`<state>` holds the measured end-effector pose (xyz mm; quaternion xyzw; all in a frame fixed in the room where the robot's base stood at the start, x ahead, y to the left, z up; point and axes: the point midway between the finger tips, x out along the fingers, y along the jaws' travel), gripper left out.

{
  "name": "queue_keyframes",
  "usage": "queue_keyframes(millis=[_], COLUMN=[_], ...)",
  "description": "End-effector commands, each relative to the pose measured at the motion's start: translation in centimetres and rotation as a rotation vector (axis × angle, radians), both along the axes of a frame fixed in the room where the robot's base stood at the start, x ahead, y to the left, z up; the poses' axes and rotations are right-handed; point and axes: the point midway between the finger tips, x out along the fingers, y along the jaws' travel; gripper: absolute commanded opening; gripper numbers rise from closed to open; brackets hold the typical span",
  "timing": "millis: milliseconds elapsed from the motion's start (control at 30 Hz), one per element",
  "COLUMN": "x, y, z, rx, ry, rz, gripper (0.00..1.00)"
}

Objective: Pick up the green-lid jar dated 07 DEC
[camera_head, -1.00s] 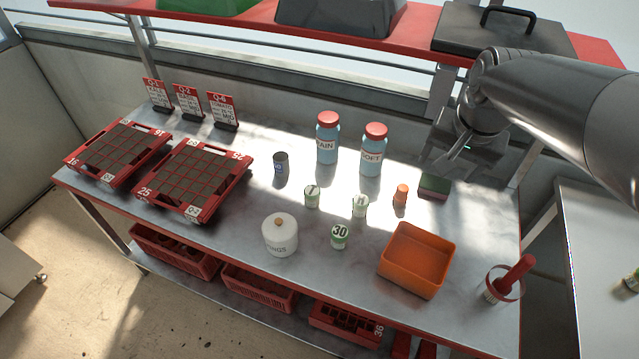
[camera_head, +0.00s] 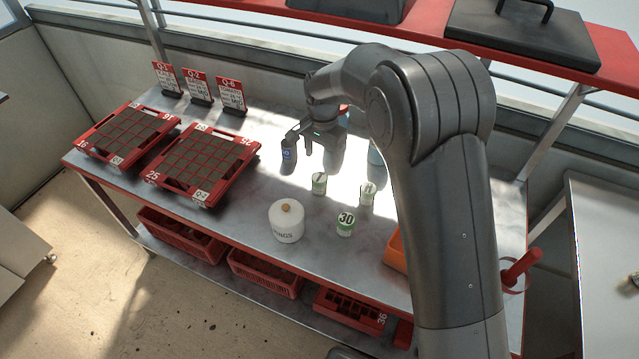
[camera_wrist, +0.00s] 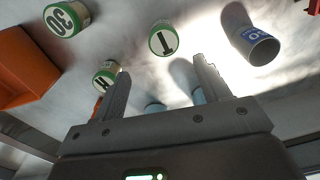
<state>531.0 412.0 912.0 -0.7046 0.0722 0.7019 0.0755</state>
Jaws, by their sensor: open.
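Three small white jars with green lids stand on the metal bench. One lid (camera_head: 319,184) bears a single-stroke mark like 1 or 7, one (camera_head: 367,193) a mark I cannot read surely, one (camera_head: 346,223) reads 30. No date is legible. In the wrist view the single-mark jar (camera_wrist: 163,40) lies ahead between the finger lines, the 30 jar (camera_wrist: 68,18) is upper left, and the third (camera_wrist: 105,76) is partly behind the left finger. My gripper (camera_head: 300,141) is open and empty, above and behind the single-mark jar, beside a dark cup with a blue label (camera_head: 288,156).
Red seed trays (camera_head: 207,165) and sign cards (camera_head: 232,94) are to the left. My arm covers most of the orange bin (camera_head: 394,252) and hides much of the blue bottles (camera_head: 376,154). A red-handled brush (camera_head: 521,266) is at right.

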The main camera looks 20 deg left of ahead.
Motion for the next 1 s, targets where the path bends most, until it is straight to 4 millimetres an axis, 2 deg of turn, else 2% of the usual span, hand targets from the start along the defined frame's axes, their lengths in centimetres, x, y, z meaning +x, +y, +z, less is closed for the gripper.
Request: queue_keyframes(millis=[100, 400, 667, 900, 1000], x=[-0.1, -0.2, -0.2, -0.3, -0.3], y=[0.7, 0.8, 0.8, 0.9, 0.9], z=[-1.2, -5.6, -7.2, -10.7, -11.5], rx=[-0.006, -0.006, -0.005, -0.007, -0.005], ry=[0.005, 0.006, 0.005, 0.007, 0.005], rz=[-0.003, -0.004, -0.004, -0.004, -0.004], gripper=[0.69, 0.69, 0.69, 0.69, 0.69])
